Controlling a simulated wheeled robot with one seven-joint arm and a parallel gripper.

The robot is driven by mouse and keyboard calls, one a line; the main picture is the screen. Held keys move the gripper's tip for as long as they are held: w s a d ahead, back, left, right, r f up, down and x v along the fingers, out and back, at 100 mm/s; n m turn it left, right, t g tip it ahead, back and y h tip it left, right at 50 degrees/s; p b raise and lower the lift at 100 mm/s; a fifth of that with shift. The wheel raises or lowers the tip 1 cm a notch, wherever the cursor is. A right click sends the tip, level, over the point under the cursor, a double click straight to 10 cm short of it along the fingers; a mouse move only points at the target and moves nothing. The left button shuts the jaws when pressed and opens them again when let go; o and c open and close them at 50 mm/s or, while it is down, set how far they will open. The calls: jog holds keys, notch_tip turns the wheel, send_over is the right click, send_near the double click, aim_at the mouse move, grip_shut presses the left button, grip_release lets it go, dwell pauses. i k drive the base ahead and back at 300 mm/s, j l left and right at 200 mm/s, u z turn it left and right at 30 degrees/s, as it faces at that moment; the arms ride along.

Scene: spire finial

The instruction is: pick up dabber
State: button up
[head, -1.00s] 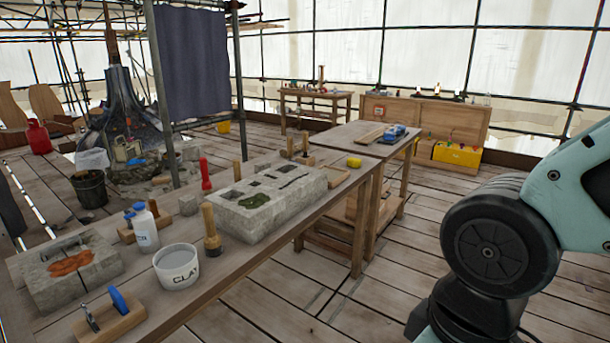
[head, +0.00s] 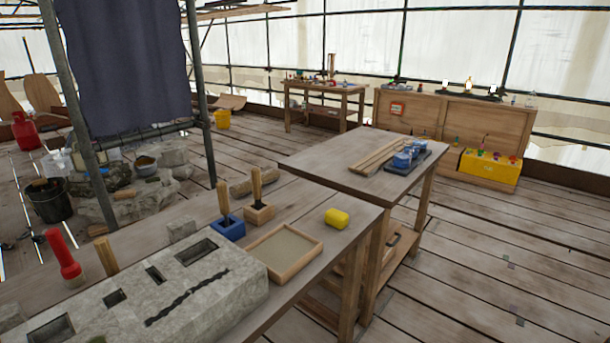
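I cannot tell for sure which thing is the dabber. Two short wooden-handled tools stand upright on the near bench: one in a blue holder (head: 229,228) and one in a wooden block (head: 259,213). Their handles are the left handle (head: 223,198) and the right handle (head: 257,184), and their lower ends are hidden in the holders. A red-handled tool (head: 62,255) with a tan lower end stands tilted behind the stone block, at the left. My gripper is not in view.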

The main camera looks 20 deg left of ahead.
aim_at(255, 172)
jog(key=i, duration=0.85)
jog(key=i+u, duration=0.25)
jog(key=u, duration=0.15)
jog(key=i+l+u, duration=0.2)
jog(key=u, duration=0.2)
